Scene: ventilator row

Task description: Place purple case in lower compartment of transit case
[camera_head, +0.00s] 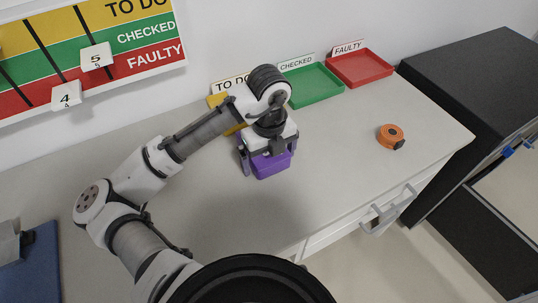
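The purple case (272,166) is a small box at the middle of the grey worktop, under my gripper (268,162). My gripper points down over it, with one finger at its left side and one at its right. The hand hides the top of the case. I cannot tell whether the fingers press on it or whether it rests on the worktop. A large black case (470,85), apparently the transit case, stands at the right beyond the worktop's end. A dark lower section (465,240) shows below it, cut off by the picture edge.
Green (312,84) and red (360,68) trays stand along the wall; a yellow tray (216,100) is partly behind my arm. An orange round object (391,136) lies on the right of the worktop (345,135). Drawer handles (390,212) project from the front. A blue item (35,265) is lower left.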

